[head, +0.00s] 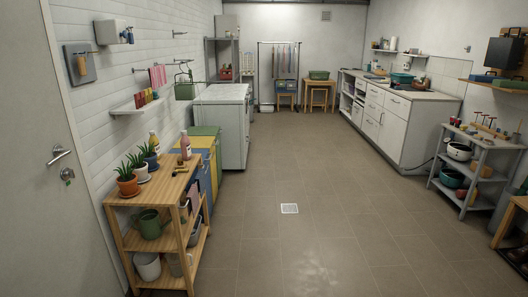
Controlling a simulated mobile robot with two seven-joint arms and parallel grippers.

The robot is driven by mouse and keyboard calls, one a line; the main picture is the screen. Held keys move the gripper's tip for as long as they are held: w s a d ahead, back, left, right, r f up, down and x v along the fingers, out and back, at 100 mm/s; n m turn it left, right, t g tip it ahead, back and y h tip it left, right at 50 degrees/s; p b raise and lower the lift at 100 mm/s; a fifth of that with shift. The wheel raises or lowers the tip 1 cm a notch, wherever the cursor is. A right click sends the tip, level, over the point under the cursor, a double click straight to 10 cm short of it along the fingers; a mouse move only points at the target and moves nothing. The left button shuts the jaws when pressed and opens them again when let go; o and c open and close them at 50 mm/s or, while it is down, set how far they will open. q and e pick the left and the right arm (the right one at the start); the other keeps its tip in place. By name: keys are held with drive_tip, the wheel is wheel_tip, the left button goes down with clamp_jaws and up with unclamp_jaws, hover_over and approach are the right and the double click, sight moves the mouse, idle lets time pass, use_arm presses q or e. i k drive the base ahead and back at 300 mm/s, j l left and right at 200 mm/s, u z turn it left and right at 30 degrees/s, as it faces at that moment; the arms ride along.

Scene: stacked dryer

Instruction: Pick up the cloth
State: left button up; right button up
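A pink cloth (158,76) hangs from a rail on the left wall, above a small wall shelf with coloured items. Several striped or coloured cloth-like pieces (285,58) hang on a rack at the back wall. They are too small to make out well. Something pinkish (194,194) also shows at the side of the wooden shelf; I cannot tell whether it is cloth. Neither of my grippers is in view.
A wooden shelf (157,190) with potted plants stands at the left, before coloured bins (207,150) and white machines (226,118). White cabinets (400,115) and a grey shelf (474,165) line the right.

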sight(200, 177)
drive_tip(key=i, duration=0.8)
drive_tip(key=i+l+u, duration=0.15)
drive_tip(key=i, duration=0.65)
drive_tip(key=i+l+u, duration=0.1)
drive_tip(key=i+u, duration=0.2)
drive_tip(key=u, duration=0.15)
drive_tip(key=i+l+u, duration=0.2)
drive_tip(key=i+u, duration=0.25)
drive_tip(key=i+l+u, duration=0.15)
drive_tip(key=u, duration=0.3)
drive_tip(key=i+l+u, duration=0.15)
drive_tip(key=l+u, duration=0.3)
drive_tip(key=i+l+u, duration=0.15)
drive_tip(key=l+u, duration=0.55)
drive_tip(key=l, duration=0.2)
drive_tip(key=l+u, duration=0.3)
drive_tip(key=l, duration=0.2)
drive_tip(key=i, duration=0.05)
